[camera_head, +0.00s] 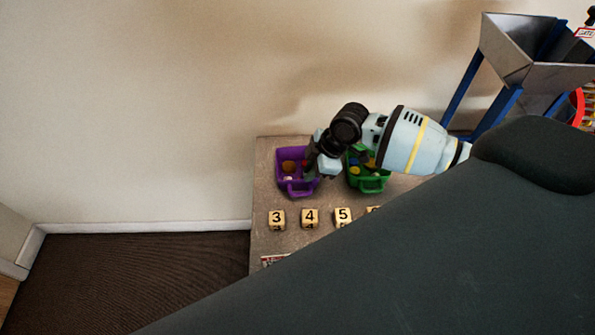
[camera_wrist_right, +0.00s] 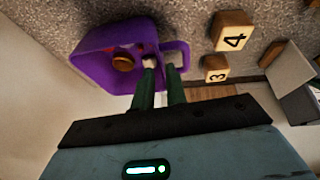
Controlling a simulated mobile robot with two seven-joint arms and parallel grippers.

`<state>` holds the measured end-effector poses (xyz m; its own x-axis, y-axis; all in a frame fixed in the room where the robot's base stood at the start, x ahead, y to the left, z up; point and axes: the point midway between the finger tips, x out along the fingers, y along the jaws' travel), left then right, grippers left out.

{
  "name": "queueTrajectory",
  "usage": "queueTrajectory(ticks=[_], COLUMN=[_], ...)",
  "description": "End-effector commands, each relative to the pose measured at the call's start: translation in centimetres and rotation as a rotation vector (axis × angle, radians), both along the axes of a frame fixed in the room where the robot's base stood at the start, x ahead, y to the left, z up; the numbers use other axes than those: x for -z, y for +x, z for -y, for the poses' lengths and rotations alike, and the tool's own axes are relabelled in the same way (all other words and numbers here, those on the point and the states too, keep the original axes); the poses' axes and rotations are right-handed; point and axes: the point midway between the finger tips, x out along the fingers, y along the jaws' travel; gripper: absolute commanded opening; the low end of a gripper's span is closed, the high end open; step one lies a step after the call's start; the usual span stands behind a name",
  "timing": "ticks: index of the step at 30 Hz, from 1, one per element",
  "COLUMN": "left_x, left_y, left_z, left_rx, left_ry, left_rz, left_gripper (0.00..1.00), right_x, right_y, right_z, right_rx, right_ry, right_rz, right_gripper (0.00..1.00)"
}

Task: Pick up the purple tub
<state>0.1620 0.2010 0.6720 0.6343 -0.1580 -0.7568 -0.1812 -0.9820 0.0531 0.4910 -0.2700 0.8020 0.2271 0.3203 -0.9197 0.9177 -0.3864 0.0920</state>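The purple tub (camera_head: 283,184) stands at the left end of the grey table, its loop handle towards the number blocks. It holds a brown round piece (camera_wrist_right: 122,61) and a small pale piece. In the wrist view the tub (camera_wrist_right: 93,72) lies just beyond my right gripper (camera_wrist_right: 161,66). Its two green fingers stand apart with a narrow gap, near the tub wall and handle (camera_wrist_right: 184,48). I cannot tell whether they touch it. In the head view my right gripper (camera_head: 318,165) is over the tub's right side and hides part of it. My left gripper is not in view.
A green tub (camera_head: 371,185) with coloured pieces stands close to the right. Number blocks 3 (camera_head: 277,219), 4 (camera_head: 310,217) and 5 (camera_head: 343,216) line the table (camera_head: 263,200) in front. A grey hopper on blue legs (camera_head: 505,60) stands at the back right. A wall is behind.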

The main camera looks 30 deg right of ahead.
Motion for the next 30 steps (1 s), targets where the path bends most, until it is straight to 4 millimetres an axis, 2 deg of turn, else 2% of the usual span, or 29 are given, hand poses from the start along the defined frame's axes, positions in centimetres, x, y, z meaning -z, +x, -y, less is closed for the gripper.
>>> queueTrajectory(ticks=[3, 8, 19, 28, 30], left_x=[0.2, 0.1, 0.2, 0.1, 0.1], left_y=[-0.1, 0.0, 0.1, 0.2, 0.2], left_z=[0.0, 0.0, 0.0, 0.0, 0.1], left_rx=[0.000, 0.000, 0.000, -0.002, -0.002], left_ry=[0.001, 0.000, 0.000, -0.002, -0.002], left_rz=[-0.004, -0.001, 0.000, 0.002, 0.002], left_gripper=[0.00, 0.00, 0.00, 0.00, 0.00], right_x=[1.0, 1.2, 5.4, 5.6, 5.6], right_y=[0.2, 0.3, 1.1, 1.2, 1.2], right_z=[-0.3, -0.5, -2.3, -2.4, -2.4], right_rx=[-0.001, -0.001, -0.001, -0.001, -0.001], right_ry=[-0.001, 0.000, 0.000, -0.001, -0.001], right_rz=[-0.001, 0.000, -0.002, 0.000, 0.000], right_gripper=[0.14, 0.14, 0.14, 0.14, 0.04])
